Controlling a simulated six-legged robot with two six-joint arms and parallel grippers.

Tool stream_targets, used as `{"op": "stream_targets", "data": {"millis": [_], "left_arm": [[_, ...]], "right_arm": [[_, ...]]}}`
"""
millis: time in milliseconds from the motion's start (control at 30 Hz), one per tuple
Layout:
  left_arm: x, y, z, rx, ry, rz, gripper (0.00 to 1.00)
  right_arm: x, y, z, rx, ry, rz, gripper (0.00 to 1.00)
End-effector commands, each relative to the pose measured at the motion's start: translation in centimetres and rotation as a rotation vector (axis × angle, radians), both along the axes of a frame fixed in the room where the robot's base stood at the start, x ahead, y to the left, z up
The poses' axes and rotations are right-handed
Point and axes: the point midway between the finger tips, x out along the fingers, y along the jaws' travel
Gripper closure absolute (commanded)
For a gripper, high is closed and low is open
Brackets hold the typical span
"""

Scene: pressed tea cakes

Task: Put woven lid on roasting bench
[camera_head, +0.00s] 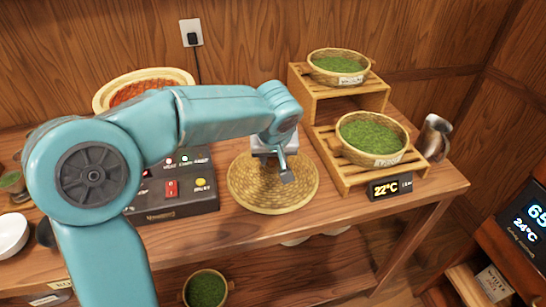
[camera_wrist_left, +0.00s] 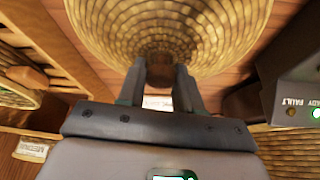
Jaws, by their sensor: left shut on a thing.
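The woven lid (camera_head: 245,190) is a round, tan, coiled disc over the front middle of the wooden bench (camera_head: 350,212). In the left wrist view, the lid (camera_wrist_left: 110,30) fills the top, with its small brown knob (camera_wrist_left: 160,72) between the fingers. My left gripper (camera_head: 286,177) is over the lid in the head view and is shut on its knob; the fingers also show in the wrist view (camera_wrist_left: 160,88). I cannot tell whether the lid touches the bench. My right gripper is not in view.
A dark control box (camera_head: 170,205) with a red switch stands left of the lid. A slatted wooden stand (camera_head: 345,172) with baskets of green leaves (camera_head: 370,137) is at the right. A temperature display (camera_head: 390,187) and metal cup (camera_head: 434,138) are near it.

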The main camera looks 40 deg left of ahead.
Motion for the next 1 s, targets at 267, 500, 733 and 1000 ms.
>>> {"op": "stream_targets", "data": {"millis": [267, 500, 733, 1000], "left_arm": [[0.0, 0.0, -0.1, 0.001, -0.002, 0.0, 1.0], [0.0, 0.0, -0.3, 0.0, 0.0, 0.0, 0.4], [0.0, 0.0, -0.2, 0.001, -0.001, 0.0, 0.4], [-1.1, -1.0, 3.6, 0.0, -0.008, -0.002, 0.4]], "right_arm": [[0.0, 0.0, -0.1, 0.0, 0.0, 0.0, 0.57], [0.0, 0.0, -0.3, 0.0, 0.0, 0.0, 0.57], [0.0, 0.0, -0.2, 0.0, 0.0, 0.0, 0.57], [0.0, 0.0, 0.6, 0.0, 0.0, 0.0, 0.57]]}}
